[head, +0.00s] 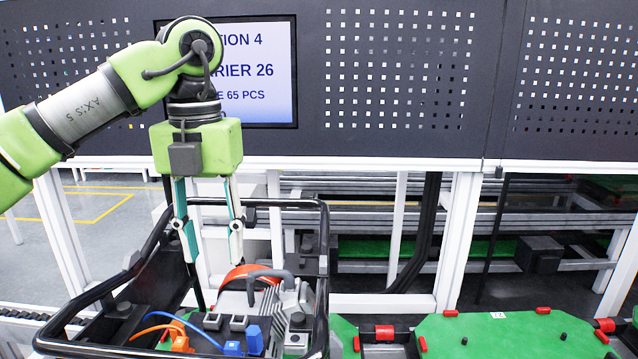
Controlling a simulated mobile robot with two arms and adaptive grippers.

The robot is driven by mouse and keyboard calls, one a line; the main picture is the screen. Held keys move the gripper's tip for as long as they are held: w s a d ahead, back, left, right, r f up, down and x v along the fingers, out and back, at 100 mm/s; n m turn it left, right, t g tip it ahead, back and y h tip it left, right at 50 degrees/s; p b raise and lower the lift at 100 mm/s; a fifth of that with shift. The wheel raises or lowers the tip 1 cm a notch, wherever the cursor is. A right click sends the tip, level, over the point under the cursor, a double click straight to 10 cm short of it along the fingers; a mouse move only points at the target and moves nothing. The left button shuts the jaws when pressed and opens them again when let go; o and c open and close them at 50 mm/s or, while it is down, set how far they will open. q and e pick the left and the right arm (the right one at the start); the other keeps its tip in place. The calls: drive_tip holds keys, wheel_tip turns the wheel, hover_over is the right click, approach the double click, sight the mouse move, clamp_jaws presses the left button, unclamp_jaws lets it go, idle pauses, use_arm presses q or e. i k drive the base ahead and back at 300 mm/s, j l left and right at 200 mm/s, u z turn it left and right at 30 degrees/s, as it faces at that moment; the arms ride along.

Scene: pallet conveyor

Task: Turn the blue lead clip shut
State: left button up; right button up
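My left gripper (213,250) points down over the carrier, its two fingers apart with nothing between them. Below and to the right, a blue upright piece (254,340) stands at the front of a grey machine unit (275,305). Beside it on the left is a small blue plug (232,348) on the end of a blue lead. I take these as the blue lead clip area; they are too small to tell which part turns. The gripper is above and apart from both. My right gripper is not in view.
A black tubular carrier frame (325,240) surrounds the unit. An orange plug (180,341) on an orange lead lies left of the blue one. A dark curved handle (268,275) and a red disc (240,273) top the unit. A green pallet (500,338) lies right.

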sight(254, 342)
drive_tip(key=k, duration=1.45)
